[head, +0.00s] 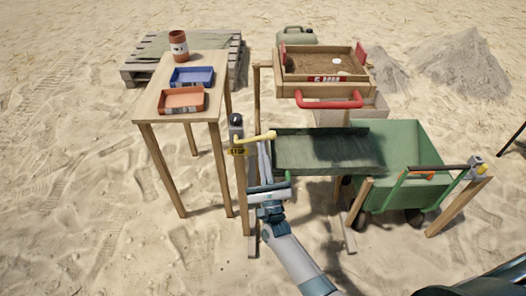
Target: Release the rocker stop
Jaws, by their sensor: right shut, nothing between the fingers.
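The rocker stop has a yellow lever (256,138) and a yellow label (236,152) on a wooden post left of the green chute. The lever sticks out to the right, about level. My right gripper (264,148) is shut and empty, its fingers pointing up just below the lever; I cannot tell whether they touch it. The rocker sieve (290,90) is a wooden box with sand, a white piece in it and a red handle (330,104) at its front. My left gripper is not in view.
A wooden table (150,103) at left holds a blue tray (192,84), an orange tray (181,110) and a brown jar (178,50). The green chute (330,150) and a green wheelbarrow (410,140) stand to the right. Open sand lies in front.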

